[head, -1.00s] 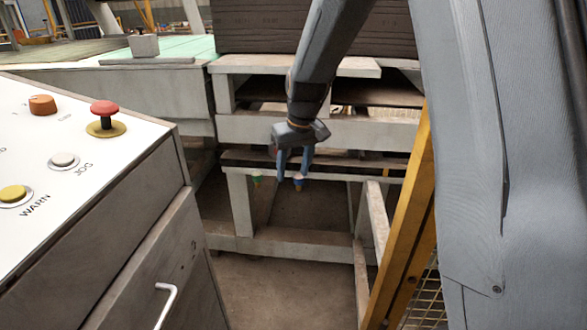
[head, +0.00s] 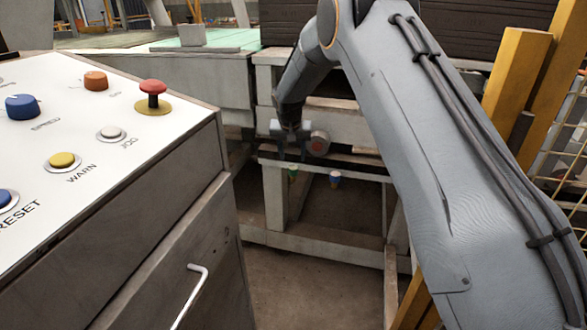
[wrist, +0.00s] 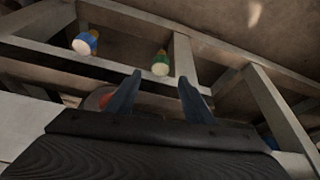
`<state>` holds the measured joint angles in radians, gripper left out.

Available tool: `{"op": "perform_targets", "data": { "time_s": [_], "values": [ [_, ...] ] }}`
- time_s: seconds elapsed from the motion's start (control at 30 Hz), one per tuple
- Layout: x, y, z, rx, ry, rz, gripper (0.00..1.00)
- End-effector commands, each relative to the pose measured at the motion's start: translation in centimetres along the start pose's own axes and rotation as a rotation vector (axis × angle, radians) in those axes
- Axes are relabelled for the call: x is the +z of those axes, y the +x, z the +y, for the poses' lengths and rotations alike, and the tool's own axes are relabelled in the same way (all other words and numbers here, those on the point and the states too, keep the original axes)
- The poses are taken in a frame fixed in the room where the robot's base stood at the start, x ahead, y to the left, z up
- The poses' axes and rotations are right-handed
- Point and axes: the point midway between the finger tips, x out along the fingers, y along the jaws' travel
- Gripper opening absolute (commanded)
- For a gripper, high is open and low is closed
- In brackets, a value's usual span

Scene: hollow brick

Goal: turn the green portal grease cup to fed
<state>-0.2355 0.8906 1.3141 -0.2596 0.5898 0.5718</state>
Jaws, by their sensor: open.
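The green grease cup (head: 292,173) sits on the low grey frame ahead, small in the head view. In the wrist view the green cup (wrist: 160,63) has a pale yellowish end and appears between and just beyond my fingertips. My gripper (head: 292,152) is above the green cup in the head view, with its fingers pointing down. In the wrist view my gripper (wrist: 160,77) has its two fingers apart with nothing between them, seemingly clear of the cup. The cup's setting marks are too small to read.
A blue cup (head: 336,179) is right of the green one, and left of it in the wrist view (wrist: 85,43). A round red-centred part (head: 319,143) is close beside my gripper. A control console (head: 120,150) stands left; yellow posts (head: 514,80) stand right.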

Motion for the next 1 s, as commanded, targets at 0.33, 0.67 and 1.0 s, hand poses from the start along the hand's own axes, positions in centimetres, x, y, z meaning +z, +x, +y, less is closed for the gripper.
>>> {"op": "perform_targets", "data": {
  "time_s": [0.33,0.67,1.0],
  "values": [
    [-0.1,4.3,-0.1,0.002,0.009,0.002,0.47],
    [-0.2,7.7,-0.1,0.001,0.009,0.004,0.47],
    [-0.2,8.0,-0.1,0.001,0.008,0.004,0.46]
  ]
}}
